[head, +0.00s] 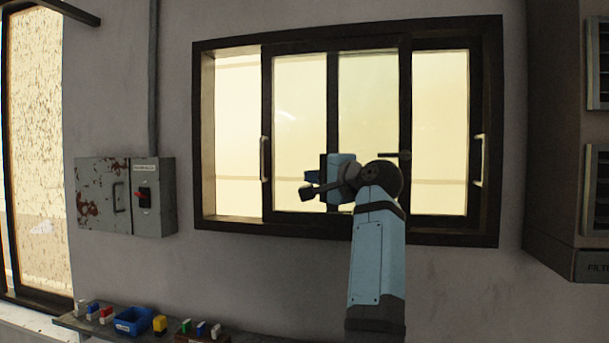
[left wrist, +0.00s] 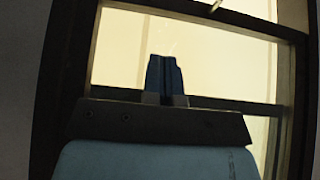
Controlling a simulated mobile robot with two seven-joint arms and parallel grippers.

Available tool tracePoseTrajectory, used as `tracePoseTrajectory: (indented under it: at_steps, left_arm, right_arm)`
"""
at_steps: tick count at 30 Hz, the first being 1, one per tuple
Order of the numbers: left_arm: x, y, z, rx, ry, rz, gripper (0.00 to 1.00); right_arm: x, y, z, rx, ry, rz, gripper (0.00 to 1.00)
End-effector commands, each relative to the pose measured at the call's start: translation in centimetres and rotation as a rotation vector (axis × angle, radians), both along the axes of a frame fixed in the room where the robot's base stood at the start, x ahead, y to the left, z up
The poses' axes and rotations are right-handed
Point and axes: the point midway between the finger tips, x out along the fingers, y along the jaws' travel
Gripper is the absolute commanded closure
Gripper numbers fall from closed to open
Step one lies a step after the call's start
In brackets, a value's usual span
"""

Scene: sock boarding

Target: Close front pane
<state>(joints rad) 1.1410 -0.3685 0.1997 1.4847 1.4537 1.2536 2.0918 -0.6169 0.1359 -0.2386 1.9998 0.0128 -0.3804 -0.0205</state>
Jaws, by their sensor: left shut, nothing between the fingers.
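A dark-framed sliding window (head: 350,236) is in the wall in the head view. The front pane appears to be the one with a pale handle (head: 264,158) on its left stile (head: 267,110); its right stile (head: 405,90) is right of the middle. A bright gap (head: 235,130) shows left of it. Another pane with a handle (head: 478,160) overlaps it at the right. My left gripper (head: 308,177) is before the glass, right of the left handle and apart from it. In the left wrist view its blue fingers (left wrist: 163,70) are shut and empty.
A grey switch box (head: 125,195) is on the wall at left. A low shelf (head: 75,325) with small coloured items and a blue bin (head: 133,320) is below. A dark cabinet (head: 560,130) stands at right. The wall below the window is bare.

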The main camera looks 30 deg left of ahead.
Motion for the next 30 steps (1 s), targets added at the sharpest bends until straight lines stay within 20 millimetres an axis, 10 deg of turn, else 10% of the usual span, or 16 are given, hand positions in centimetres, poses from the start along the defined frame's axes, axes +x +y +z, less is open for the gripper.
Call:
tracePoseTrajectory:
  at_steps: [15,30]
  left_arm:
    - [1.3,9.6,0.3,0.003,0.002,0.004,1.0]
    - [0.5,11.1,0.0,0.003,0.002,0.001,1.0]
  right_arm:
    - [0.0,-1.1,3.5,-0.019,-0.003,-0.014,0.57]
    - [-0.1,-1.0,4.0,-0.016,-0.002,-0.017,0.57]
